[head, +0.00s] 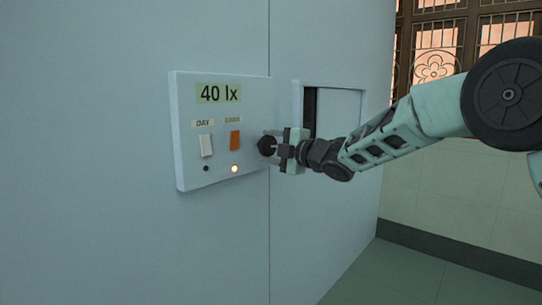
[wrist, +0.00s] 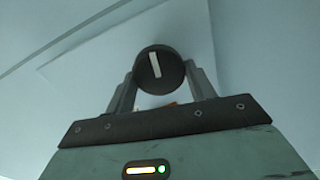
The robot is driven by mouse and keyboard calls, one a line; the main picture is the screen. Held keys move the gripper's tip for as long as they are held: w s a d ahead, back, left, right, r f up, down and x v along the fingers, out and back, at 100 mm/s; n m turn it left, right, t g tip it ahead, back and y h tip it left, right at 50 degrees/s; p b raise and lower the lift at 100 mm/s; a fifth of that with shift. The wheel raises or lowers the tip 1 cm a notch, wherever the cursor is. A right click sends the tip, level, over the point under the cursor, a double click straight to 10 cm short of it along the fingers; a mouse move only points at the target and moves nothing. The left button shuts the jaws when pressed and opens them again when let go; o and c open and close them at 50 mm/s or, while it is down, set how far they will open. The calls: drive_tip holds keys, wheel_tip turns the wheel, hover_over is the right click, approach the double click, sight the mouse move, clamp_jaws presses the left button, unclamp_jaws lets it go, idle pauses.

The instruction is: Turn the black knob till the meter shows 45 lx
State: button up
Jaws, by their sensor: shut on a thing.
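The black knob (head: 267,146) sits at the right side of the white wall panel. In the wrist view the knob (wrist: 159,68) shows a white pointer line, nearly upright with its top leaning slightly left. My gripper (head: 272,144) is shut on the knob, with one finger on each side of it; the fingers also show in the wrist view (wrist: 160,85). The meter (head: 218,93) at the top of the panel reads 40 lx.
The panel (head: 185,150) also bears a white switch (head: 205,146) labelled DAY and an orange switch (head: 235,140) with a partly legible label. The lamp (head: 234,169) under the orange switch is lit; the one under the white switch (head: 206,168) is dark. A recessed opening (head: 310,112) lies right of the panel, behind my wrist.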

drive_tip(key=shift+f+n+b, duration=0.1)
drive_tip(key=shift+n+b, duration=0.2)
drive_tip(key=shift+n, duration=0.1)
drive_tip(key=o, duration=0.9)
drive_tip(key=shift+o, duration=0.2)
drive_tip(key=p+v, duration=0.1)
drive_tip(key=v, duration=1.6)
drive_tip(key=shift+s, duration=0.2)
drive_tip(key=shift+d, duration=0.15)
